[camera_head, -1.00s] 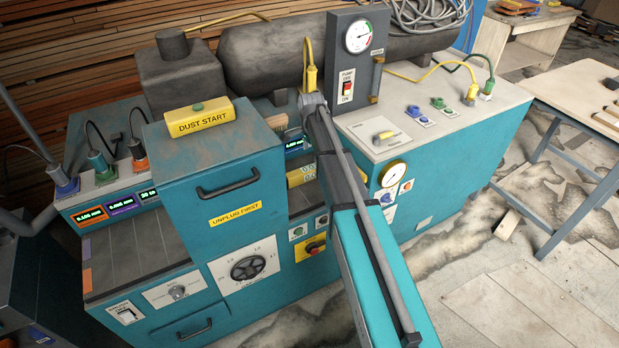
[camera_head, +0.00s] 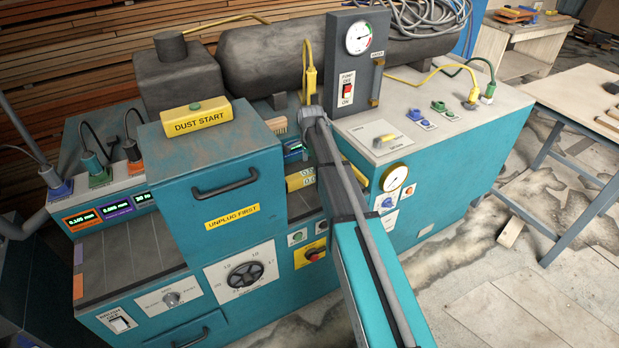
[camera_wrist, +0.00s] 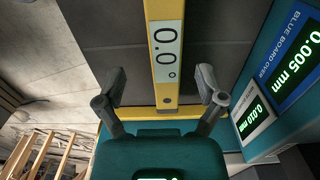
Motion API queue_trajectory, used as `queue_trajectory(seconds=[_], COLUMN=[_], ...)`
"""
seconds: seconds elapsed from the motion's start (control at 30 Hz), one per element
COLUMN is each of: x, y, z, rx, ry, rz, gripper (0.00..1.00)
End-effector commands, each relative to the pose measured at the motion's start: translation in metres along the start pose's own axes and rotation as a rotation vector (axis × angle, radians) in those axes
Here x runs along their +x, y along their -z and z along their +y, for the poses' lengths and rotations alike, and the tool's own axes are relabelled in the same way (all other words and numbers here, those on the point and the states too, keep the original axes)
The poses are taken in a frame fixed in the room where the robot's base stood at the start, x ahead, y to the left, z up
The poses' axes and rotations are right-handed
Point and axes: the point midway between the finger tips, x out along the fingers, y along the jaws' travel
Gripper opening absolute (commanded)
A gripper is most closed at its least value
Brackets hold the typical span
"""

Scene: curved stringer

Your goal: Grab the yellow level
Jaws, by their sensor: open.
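The yellow level (camera_wrist: 167,96) is a long bar with a white 0.0 display, running down from the top of the wrist view over a dark grey surface. My gripper (camera_wrist: 162,78) is open, with one finger on each side of the level and a gap on both sides. In the head view a short part of the level (camera_head: 300,181) shows between the teal box and my arm. The rest is hidden there, and so are my fingers.
The teal box (camera_head: 222,168) marked UNPLUG FIRST stands left of the level. Small displays (camera_wrist: 252,117) line the right of the wrist view. A pump panel (camera_head: 358,62) and a cabinet top with plugs (camera_head: 440,125) stand beyond my arm.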

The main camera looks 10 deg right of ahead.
Motion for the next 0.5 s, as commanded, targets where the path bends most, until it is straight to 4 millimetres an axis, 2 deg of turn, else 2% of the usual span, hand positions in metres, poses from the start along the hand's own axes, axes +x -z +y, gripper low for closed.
queue_trajectory(seconds=[0.23,0.5], x=[0.009,0.03], y=[0.001,0.003], z=[-0.002,-0.005], rx=[0.0,-0.001], ry=[0.0,0.0], rz=[0.0,0.0], gripper=[0.89,0.89])
